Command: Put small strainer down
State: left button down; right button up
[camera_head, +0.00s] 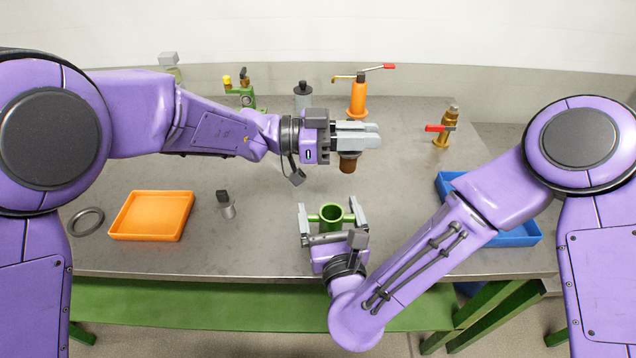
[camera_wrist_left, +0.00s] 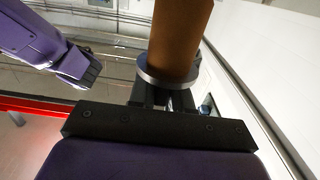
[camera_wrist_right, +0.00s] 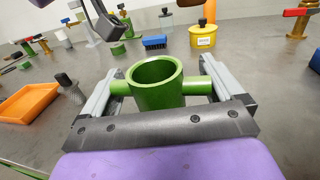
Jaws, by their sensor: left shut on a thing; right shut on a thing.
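A brown cylinder with a grey collar, which looks to be the small strainer (camera_head: 348,164), hangs under my left gripper (camera_head: 357,134). That gripper is shut on it, above the middle of the table. In the left wrist view the brown cylinder (camera_wrist_left: 181,38) and its grey collar fill the top middle. My right gripper (camera_head: 331,212) is shut on a green open-topped body (camera_head: 331,217) with side stubs, near the table's front edge. In the right wrist view the green body (camera_wrist_right: 156,90) is upright between both fingers, its opening facing up. The strainer's lower end is not clearly seen against the table.
An orange tray (camera_head: 117,228), a grey ring (camera_head: 87,222) and a small black-knobbed grey part (camera_head: 227,207) lie at the left. A blue tray (camera_head: 516,236) is at the right. An orange pump-like part (camera_head: 358,98) and a red-handled brass valve (camera_head: 445,130) stand behind.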

pick_arm(q)
notch_tip(320, 180, up, 3)
jog(key=shift+f+p, duration=0.1)
jog(key=shift+p, duration=0.8)
pick_arm(e)
jog(key=w, duration=0.4)
jog(key=w+a, duration=0.1)
jog(key=w, duration=0.3)
jog(key=w+a, duration=0.1)
jog(key=w, duration=0.3)
pick_arm(q)
notch_tip(320, 180, down, 2)
jog(key=shift+f+b, duration=0.1)
jog(key=shift+b, duration=1)
pick_arm(e)
jog(key=f, duration=0.3)
jog(key=shift+w+a+f, duration=0.1)
jog(key=shift+w+f, duration=0.1)
jog(key=shift+f, duration=0.15)
pick_arm(q)
jog(key=shift+w, duration=0.1)
pick_arm(e)
jog(key=shift+w+r, duration=0.1)
jog(key=o, duration=0.8)
